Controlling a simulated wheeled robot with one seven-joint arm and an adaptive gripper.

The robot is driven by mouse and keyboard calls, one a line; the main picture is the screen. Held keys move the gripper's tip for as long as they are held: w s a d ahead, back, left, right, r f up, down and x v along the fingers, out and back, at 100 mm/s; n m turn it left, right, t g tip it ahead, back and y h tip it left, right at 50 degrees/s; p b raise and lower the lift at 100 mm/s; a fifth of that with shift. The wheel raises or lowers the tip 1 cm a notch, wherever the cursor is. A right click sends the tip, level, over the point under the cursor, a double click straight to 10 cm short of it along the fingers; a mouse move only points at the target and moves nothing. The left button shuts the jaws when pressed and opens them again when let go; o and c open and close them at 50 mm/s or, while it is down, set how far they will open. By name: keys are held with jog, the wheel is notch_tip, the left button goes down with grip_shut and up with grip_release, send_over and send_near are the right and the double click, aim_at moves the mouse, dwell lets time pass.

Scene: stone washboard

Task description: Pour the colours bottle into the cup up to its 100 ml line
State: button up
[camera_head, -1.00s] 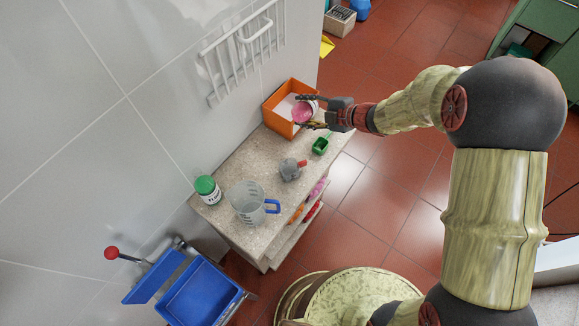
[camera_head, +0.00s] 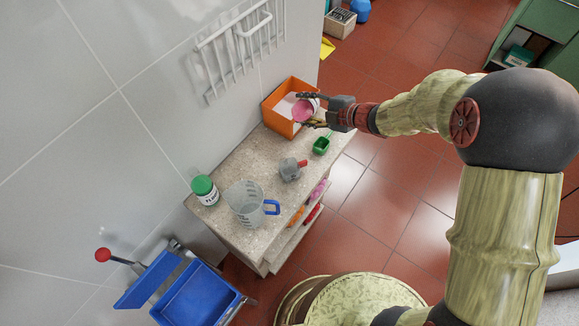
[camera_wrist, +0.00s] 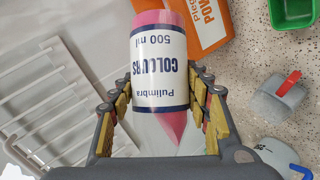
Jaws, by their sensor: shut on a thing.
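The colours bottle (camera_wrist: 158,70) is a clear bottle with a white "COLOURS 500 ml" label and pink contents. My gripper (camera_head: 312,110) is shut on it, beside and partly in front of an orange box; in the wrist view the jaws (camera_wrist: 165,105) flank the bottle. The label reads upside down there and the pink contents slant to a point. A clear cup with a blue handle and dark graduations (camera_head: 248,203) stands upright on the worktop, well away from the bottle. It shows partly in the wrist view (camera_wrist: 275,155). Its 100 ml line is too small to read.
The orange box (camera_head: 281,121) stands at the worktop's far end. A green scoop-like container (camera_head: 321,146), a grey cup with a red handle (camera_head: 289,170) and a green-lidded jar (camera_head: 205,191) share the worktop (camera_head: 232,167). A white wall rack (camera_head: 235,50) hangs at left.

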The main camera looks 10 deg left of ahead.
jog(key=shift+w+f+n+t+b, duration=0.4)
jog(key=shift+f+n+t+b, duration=0.2)
jog(key=shift+b, duration=3.8)
jog(key=shift+s+f+n+t+b, duration=0.4)
jog(key=shift+n+t+b, duration=0.25)
jog(key=shift+b, duration=2.5)
jog(key=shift+s+f+n+t+y+b, duration=0.1)
jog(key=shift+f+n+t+y+b, duration=0.25)
jog(key=shift+b, duration=0.2)
jog(key=shift+r+p, duration=0.6)
jog(key=shift+p, duration=0.15)
jog(key=shift+r+m+g+p, duration=0.2)
jog(key=shift+m+g+p, duration=0.3)
jog(key=shift+p, duration=0.25)
jog(key=w+r+m+g+p, duration=0.1)
jog(key=p, duration=0.5)
jog(key=shift+f, duration=0.35)
jog(key=shift+r+p, duration=0.1)
jog(key=shift+p, duration=0.2)
